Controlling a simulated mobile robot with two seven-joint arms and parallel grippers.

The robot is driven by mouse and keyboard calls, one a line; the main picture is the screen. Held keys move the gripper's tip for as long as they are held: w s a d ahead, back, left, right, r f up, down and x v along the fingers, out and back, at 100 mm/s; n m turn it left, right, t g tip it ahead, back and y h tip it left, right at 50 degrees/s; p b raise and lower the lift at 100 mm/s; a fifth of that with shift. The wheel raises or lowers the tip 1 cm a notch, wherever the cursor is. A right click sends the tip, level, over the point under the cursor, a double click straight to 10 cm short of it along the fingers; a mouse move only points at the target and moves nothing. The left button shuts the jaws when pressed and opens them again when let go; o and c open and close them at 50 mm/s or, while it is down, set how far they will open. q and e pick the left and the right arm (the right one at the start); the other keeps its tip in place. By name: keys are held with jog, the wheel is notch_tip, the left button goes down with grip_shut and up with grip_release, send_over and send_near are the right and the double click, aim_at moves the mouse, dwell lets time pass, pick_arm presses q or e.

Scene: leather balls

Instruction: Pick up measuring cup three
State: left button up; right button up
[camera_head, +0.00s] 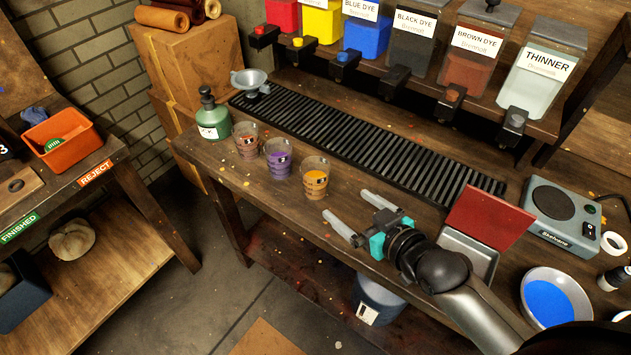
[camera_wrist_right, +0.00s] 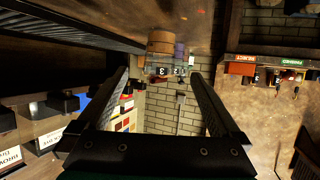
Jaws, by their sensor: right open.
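Three clear cups with dark labels stand in a row on the wooden bench: one with red-orange contents (camera_head: 247,142), one with purple contents (camera_head: 278,160) and one with orange contents (camera_head: 315,180). My left gripper is out of view.
A black slatted grate (camera_head: 370,145) runs behind the cups, below the dye dispensers. A green bottle (camera_head: 212,120) and a grey funnel (camera_head: 250,82) are at the left. A red-lidded metal box (camera_head: 470,250) lies right of my gripper, near a hot plate (camera_head: 562,218) and blue-filled bowl (camera_head: 553,298).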

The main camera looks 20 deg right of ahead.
aim_at(323, 186)
jog(key=b+x, duration=0.1)
jog(key=x, duration=0.6)
jog(key=shift+w+f, duration=0.1)
jog(key=shift+b+x, duration=0.75)
jog(key=shift+x, duration=1.9)
jog(key=shift+a, duration=0.15)
jog(key=c, duration=1.4)
